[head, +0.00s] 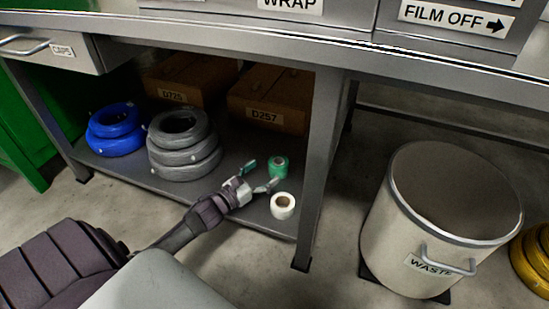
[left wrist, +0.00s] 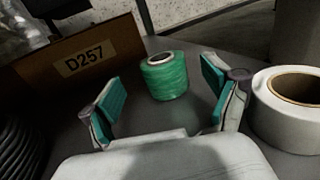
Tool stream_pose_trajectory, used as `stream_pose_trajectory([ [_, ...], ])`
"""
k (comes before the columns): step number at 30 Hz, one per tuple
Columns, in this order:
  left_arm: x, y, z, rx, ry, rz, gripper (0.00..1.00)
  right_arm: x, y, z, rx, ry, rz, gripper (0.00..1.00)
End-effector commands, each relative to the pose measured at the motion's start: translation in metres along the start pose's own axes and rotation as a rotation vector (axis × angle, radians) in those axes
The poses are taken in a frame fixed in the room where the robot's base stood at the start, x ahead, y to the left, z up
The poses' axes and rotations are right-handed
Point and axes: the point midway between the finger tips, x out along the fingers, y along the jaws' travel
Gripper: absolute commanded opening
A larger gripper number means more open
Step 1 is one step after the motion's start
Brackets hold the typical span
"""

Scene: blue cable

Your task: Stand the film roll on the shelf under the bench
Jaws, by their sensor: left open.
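A green roll (head: 279,167) stands upright on the grey shelf (head: 245,219) under the bench, near its right end. It also shows in the left wrist view (left wrist: 165,78), upright, with a pale core opening on top. A white roll (head: 283,206) stands upright nearer the shelf's front edge. The frames do not settle which one is the film roll. My left gripper (head: 260,177) is open and empty, low over the shelf. In the left wrist view its fingers point toward the green roll, which appears between and beyond them. The white roll (left wrist: 290,108) is outside the right finger. My right gripper is not in view.
Grey coils (head: 184,146) and blue coils (head: 115,130) are stacked left on the shelf. Cartons D725 (head: 181,83) and D257 (head: 268,96) stand behind. A bench leg (head: 317,165) is close right of the rolls. A waste bin (head: 430,225) stands on the floor at right.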

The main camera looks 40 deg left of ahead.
Motion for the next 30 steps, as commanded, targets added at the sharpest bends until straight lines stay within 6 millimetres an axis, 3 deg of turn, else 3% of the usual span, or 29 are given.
stream_pose_trajectory([
  [3,-0.025,-0.001,0.004,-0.002,0.002,0.001,0.88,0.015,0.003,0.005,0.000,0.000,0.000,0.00],
  [9,-0.047,0.000,0.002,-0.001,-0.001,0.000,0.88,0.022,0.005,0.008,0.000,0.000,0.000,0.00],
  [30,-0.051,0.000,0.000,0.000,-0.001,0.000,0.88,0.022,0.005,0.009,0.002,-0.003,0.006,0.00],
])
